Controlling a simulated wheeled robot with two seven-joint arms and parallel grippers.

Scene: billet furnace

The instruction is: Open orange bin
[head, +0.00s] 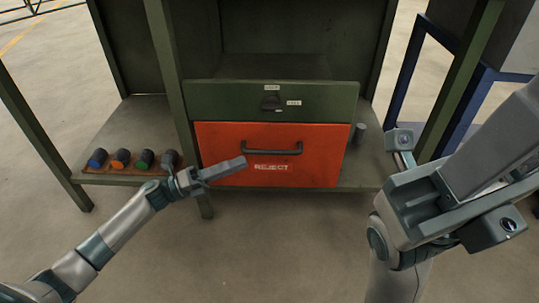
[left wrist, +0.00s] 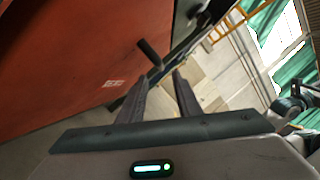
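The orange bin (head: 225,145) has a front marked REJECT and a dark bar handle (head: 272,151) across its upper middle. It sits under the green drawer, and its front looks closed. My left gripper (head: 243,163) is in front of the bin, left of and slightly below the handle. In the left wrist view the left gripper's two fingers (left wrist: 161,76) are apart with nothing between them. The orange front (left wrist: 80,60) fills the left of that view, and a dark bar (left wrist: 150,52), likely the handle, shows beyond the fingertips. My right gripper (head: 405,150) is at the right; its fingers are unclear.
A green drawer (head: 225,102) with a small dark latch is above the bin. Several dark cylinders with coloured ends (head: 121,158) lie on a tray on the left shelf. A grey cylinder (head: 359,133) stands right of the bin. The floor (head: 280,240) in front is clear.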

